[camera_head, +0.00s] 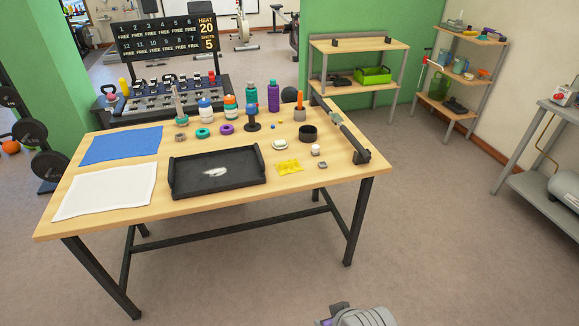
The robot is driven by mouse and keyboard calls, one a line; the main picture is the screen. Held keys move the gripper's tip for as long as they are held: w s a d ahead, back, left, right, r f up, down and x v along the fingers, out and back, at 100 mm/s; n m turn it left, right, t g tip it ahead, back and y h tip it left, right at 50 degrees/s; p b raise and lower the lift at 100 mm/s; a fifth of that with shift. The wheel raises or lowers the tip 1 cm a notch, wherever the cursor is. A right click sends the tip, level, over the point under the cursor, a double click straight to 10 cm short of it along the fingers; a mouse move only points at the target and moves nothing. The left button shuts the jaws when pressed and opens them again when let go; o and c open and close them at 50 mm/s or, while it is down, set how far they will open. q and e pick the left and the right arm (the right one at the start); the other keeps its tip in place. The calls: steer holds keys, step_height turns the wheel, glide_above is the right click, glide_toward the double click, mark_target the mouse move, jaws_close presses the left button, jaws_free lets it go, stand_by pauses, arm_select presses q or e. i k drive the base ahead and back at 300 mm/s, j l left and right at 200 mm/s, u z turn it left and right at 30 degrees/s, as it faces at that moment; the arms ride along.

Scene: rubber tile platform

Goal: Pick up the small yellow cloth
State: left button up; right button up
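The small yellow cloth (289,168) lies on the wooden table (215,203), right of the black tray (180,192) and close to the table's front edge. It looks slightly crumpled, and nothing covers it. A grey part of my own body shows at the bottom edge of the head view, well below the table. No gripper fingers can be made out in the view.
A small grey block (322,165) and a white jar (315,150) stand right of the cloth. A white soap-like piece (280,145) and a black bowl (308,133) lie behind it. Bottles and rings fill the back. The floor before the table is clear.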

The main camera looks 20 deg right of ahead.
mark_target(291, 165)
steer(key=i+l+u, duration=0.1)
steer(key=l+u, duration=0.3)
steer(key=i+l+u, duration=0.1)
steer(key=l+u, duration=0.2)
steer(key=u, duration=0.15)
steer(key=l+u, duration=0.3)
steer(key=l, duration=1.9)
steer(key=i+l, duration=0.2)
steer(key=l, duration=0.15)
steer(key=i+l, duration=0.25)
steer(key=l, duration=0.15)
